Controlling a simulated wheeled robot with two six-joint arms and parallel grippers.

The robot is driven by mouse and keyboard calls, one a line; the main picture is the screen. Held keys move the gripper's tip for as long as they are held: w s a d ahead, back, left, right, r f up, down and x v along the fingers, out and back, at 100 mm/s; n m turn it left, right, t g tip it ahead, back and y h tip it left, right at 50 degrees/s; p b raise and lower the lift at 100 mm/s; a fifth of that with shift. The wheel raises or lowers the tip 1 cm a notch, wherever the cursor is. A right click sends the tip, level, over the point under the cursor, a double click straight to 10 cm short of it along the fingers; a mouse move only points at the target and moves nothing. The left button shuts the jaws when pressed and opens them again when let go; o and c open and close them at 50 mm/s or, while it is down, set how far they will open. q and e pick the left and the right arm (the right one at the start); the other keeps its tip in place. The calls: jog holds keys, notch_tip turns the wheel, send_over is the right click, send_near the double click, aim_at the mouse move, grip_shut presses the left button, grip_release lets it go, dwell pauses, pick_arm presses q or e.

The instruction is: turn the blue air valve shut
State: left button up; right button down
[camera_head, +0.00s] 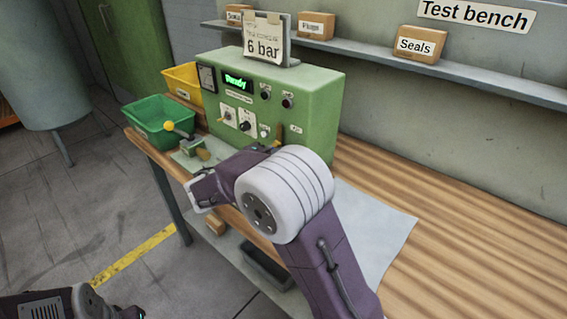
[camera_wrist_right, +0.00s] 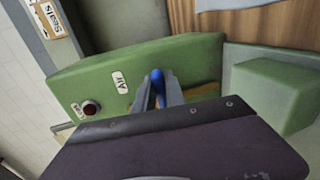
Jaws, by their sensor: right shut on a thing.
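The blue air valve handle (camera_wrist_right: 157,78) stands out from a green housing (camera_wrist_right: 100,80), beside a white label reading "Air" (camera_wrist_right: 120,82). My right gripper (camera_wrist_right: 160,92) is shut on it, with one grey finger on each side of the blue handle. The lower part of the valve is hidden by the fingers and the dark gripper body. In the head view, the green test box (camera_head: 290,100) stands on the bench with a lit "Ready" display. My right arm crosses in front of the box there and hides the valve and the gripper. My left gripper is not seen; only part of my left arm shows at bottom left.
A green bin (camera_head: 158,118) and a yellow bin (camera_head: 183,82) stand left of the box. A small fixture with a yellow-knobbed lever (camera_head: 170,127) is in front. The wooden bench (camera_head: 470,240) is clear at the right.

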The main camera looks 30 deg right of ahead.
jog(key=shift+f, duration=0.2)
dwell(0.4)
jog(key=c, duration=1.4)
grip_release()
jog(key=shift+r, duration=0.1)
jog(key=v, duration=0.9)
jog(key=shift+a, duration=0.1)
